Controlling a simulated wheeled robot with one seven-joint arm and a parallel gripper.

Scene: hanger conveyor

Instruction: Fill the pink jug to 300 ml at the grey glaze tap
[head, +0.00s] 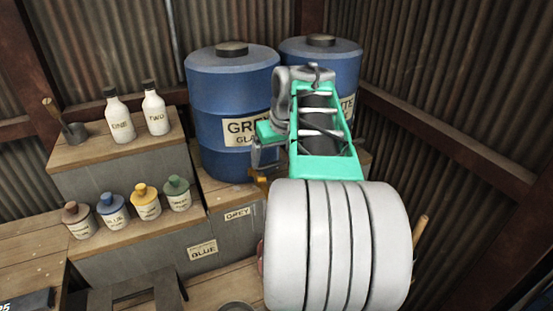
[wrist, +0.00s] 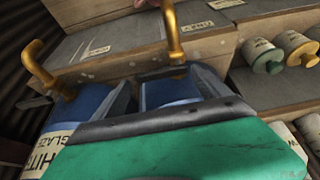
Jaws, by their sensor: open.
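The blue grey glaze barrel (head: 234,95) stands on a wooden ledge, its label partly covered by my arm. Its golden tap (wrist: 172,30) shows in the wrist view, beyond my gripper; in the head view only a bit of the tap (head: 258,181) shows. My gripper (wrist: 165,88) is open and empty, its fingers pointing towards this tap and the barrel showing between them. In the head view my gripper (head: 262,152) is just in front of the barrel. The pink jug is mostly hidden; a reddish sliver beside my arm may be it. Its fill level cannot be seen.
The white glaze barrel (head: 340,62) stands to the right, with its own golden tap (wrist: 40,65). Two white bottles (head: 118,117) stand on the upper left step, several small coloured-lid jars (head: 145,203) on the lower step. My arm hides much of the right side.

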